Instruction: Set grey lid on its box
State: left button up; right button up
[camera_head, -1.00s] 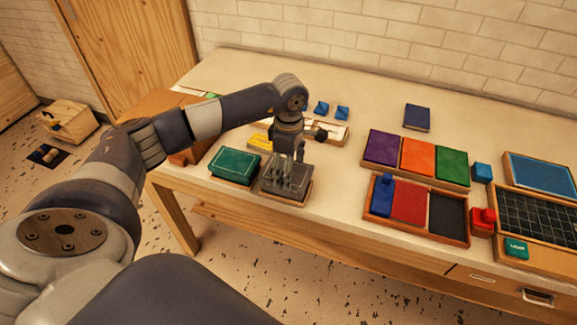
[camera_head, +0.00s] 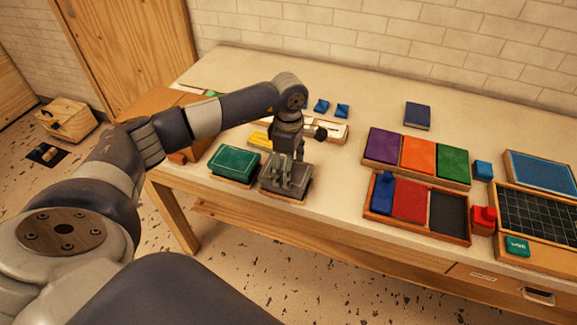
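The grey lid (camera_head: 304,174) is a dark grey, flat square piece at the table's front edge, just right of the green box. It lies on or just above its box (camera_head: 301,195), whose pale wooden rim shows below it at the front. I cannot tell whether the lid is fully seated. My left gripper (camera_head: 287,184) points down over the middle of the lid, with its fingers at the lid's top. The fingers hide part of the lid, and whether they grip it is unclear. My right gripper is not in view.
The green-lidded box (camera_head: 234,162) stands close on the left. A tray (camera_head: 417,230) with blue, red and black pieces is to the right, with a purple, orange and green tray (camera_head: 468,185) behind it. Bare tabletop lies between the grey lid and these trays.

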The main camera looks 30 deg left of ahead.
pick_arm(q)
jog(key=shift+f+b, duration=0.3)
jog(key=shift+f, duration=0.15)
jog(key=shift+f+b, duration=0.3)
jog(key=o, duration=1.1)
notch_tip(320, 180, up, 12)
jog(key=shift+r, duration=0.1)
